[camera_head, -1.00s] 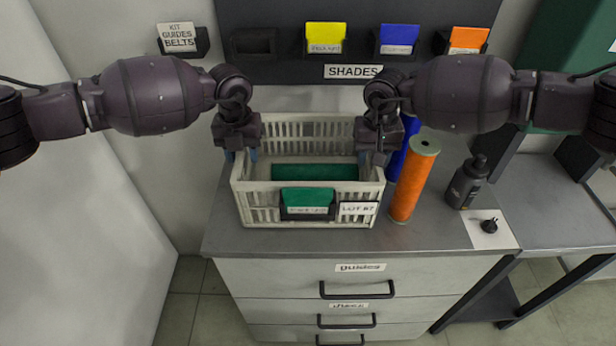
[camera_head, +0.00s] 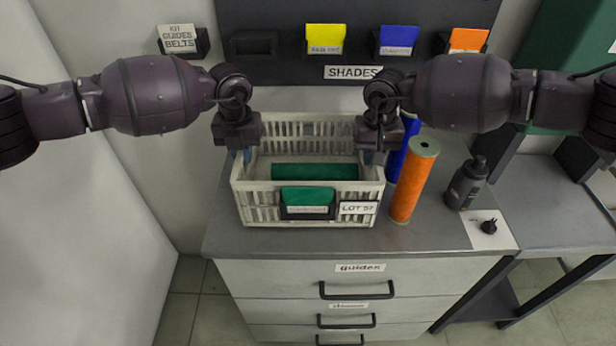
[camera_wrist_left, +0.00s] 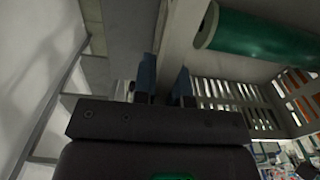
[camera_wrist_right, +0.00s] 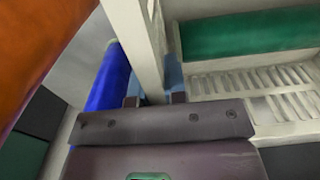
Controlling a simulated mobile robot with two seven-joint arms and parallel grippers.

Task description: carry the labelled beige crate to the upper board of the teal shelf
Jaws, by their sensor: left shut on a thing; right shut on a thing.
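The beige crate (camera_head: 256,203) stands upright on the grey worktop, with a green card and a "LOT 57" label (camera_head: 358,208) on its front. A green spool (camera_head: 315,172) lies inside; it also shows in the left wrist view (camera_wrist_left: 262,38) and right wrist view (camera_wrist_right: 250,35). My left gripper (camera_head: 242,156) is shut on the crate's left wall, its fingers on either side of the wall in the left wrist view (camera_wrist_left: 165,82). My right gripper (camera_head: 374,156) is shut on the right wall likewise. I cannot identify the teal shelf for certain; a dark green panel (camera_head: 565,60) shows at upper right.
An orange spool (camera_head: 414,182) stands close to the crate's right, with a blue spool (camera_head: 404,158) behind it. A rack with coloured cards (camera_head: 350,72) is behind.

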